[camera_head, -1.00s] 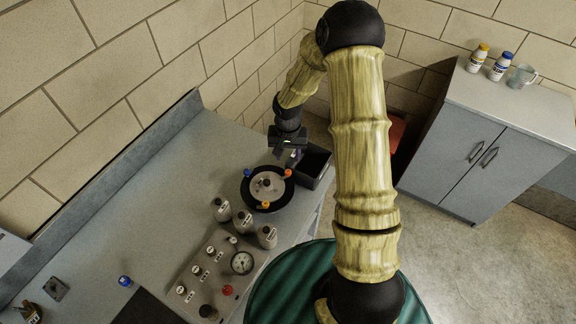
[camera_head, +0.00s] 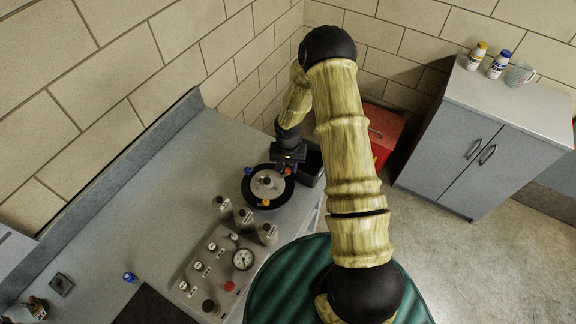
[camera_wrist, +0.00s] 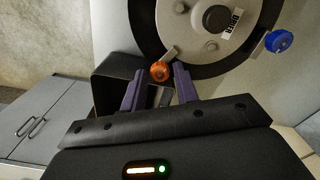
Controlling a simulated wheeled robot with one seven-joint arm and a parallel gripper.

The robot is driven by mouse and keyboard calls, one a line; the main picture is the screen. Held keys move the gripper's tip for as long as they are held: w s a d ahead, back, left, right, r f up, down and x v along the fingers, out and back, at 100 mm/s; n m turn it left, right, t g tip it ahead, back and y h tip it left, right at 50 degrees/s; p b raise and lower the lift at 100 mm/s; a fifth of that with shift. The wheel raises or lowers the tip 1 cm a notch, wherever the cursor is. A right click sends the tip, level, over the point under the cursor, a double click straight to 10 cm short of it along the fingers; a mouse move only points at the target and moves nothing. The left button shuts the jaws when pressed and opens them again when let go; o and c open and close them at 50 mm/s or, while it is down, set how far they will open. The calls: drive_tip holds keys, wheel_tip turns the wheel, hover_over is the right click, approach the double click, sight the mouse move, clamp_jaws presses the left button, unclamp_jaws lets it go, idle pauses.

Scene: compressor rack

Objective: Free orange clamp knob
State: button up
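A round vessel with a grey lid (camera_wrist: 195,42) and a wide black rim (camera_head: 277,203) sits at the far right end of the bench. An orange clamp knob (camera_wrist: 160,70) is at its edge; in the head view the knob (camera_head: 287,171) is by my gripper. My gripper (camera_wrist: 158,79) is open, its two purple fingers either side of the knob, tips close to it. I cannot tell whether they touch it. A blue knob (camera_wrist: 279,41) and a yellow-orange knob (camera_head: 265,203) are elsewhere on the rim.
A dark open bin (camera_wrist: 108,70) stands beside the vessel, close to my gripper. Grey bottles (camera_head: 244,217) and a panel with a gauge (camera_head: 242,259) are in front of the vessel. A red box (camera_head: 384,130) is behind my arm. The left bench is mostly clear.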

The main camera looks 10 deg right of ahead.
clamp_jaws()
drive_tip(key=shift+n, duration=0.4)
drive_tip(key=n+b, duration=0.2)
drive_tip(key=n, duration=0.1)
drive_tip(key=n+b, duration=0.1)
drive_tip(key=n, duration=0.2)
drive_tip(key=shift+n, duration=0.4)
drive_tip(key=n+b, duration=0.1)
drive_tip(key=n, duration=0.9)
drive_tip(key=shift+r+n, duration=0.1)
drive_tip(key=shift+n, duration=0.2)
